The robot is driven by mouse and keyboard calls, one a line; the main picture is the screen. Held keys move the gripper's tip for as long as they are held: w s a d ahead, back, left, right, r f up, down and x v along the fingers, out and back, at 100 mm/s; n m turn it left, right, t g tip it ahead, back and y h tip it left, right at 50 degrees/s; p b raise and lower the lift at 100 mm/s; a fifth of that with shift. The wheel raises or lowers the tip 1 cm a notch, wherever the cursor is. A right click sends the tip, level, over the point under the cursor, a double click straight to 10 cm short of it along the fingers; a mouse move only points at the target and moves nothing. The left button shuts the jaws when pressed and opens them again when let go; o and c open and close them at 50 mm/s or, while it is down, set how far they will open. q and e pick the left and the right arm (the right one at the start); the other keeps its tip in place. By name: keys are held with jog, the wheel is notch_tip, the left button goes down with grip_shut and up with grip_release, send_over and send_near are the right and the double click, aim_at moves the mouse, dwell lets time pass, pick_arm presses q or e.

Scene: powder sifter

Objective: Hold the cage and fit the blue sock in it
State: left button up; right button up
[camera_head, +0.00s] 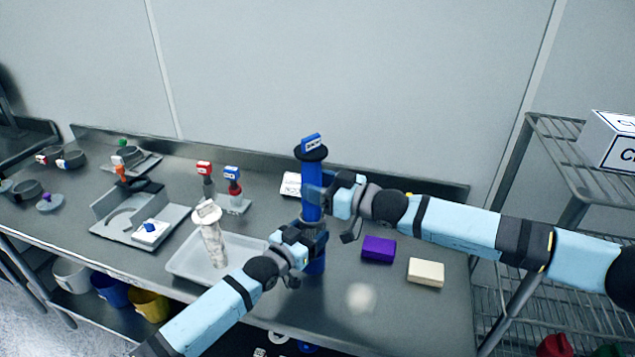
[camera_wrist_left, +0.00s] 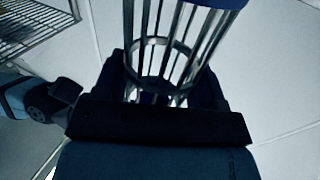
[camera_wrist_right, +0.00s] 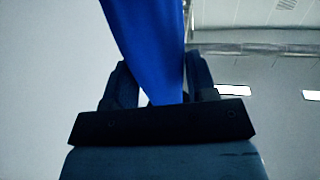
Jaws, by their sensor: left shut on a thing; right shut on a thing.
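The blue sock (camera_head: 311,207) is a long upright tube with a dark round top and a blue tag. My right gripper (camera_head: 327,200) is shut on it at mid-height; in the right wrist view the sock (camera_wrist_right: 148,40) runs between the fingers. The metal cage (camera_wrist_left: 165,55) shows as wire bars and a ring in the left wrist view. My left gripper (camera_head: 312,243) is shut on the cage, below the right gripper. The sock stands in line with the cage; blue shows below the left gripper, so its lower part appears inside the cage. The exact depth is unclear.
A pale tray (camera_head: 185,262) with a whitish sock standing in it is to the left. A purple block (camera_head: 378,249) and a cream block (camera_head: 426,272) lie to the right. Red-tagged and blue-tagged items (camera_head: 232,188) stand behind the tray. A wire shelf (camera_head: 575,160) is far right.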

aim_at(318, 219)
pick_arm(q)
jog(key=shift+f, duration=0.2)
pick_arm(e)
jog(key=shift+f, duration=3.6)
jog(key=o, duration=1.1)
jog(key=shift+d, duration=0.1)
jog(key=v, duration=1.2)
pick_arm(q)
jog(key=o, duration=1)
jog(key=shift+o, duration=0.2)
jog(key=shift+r, duration=0.1)
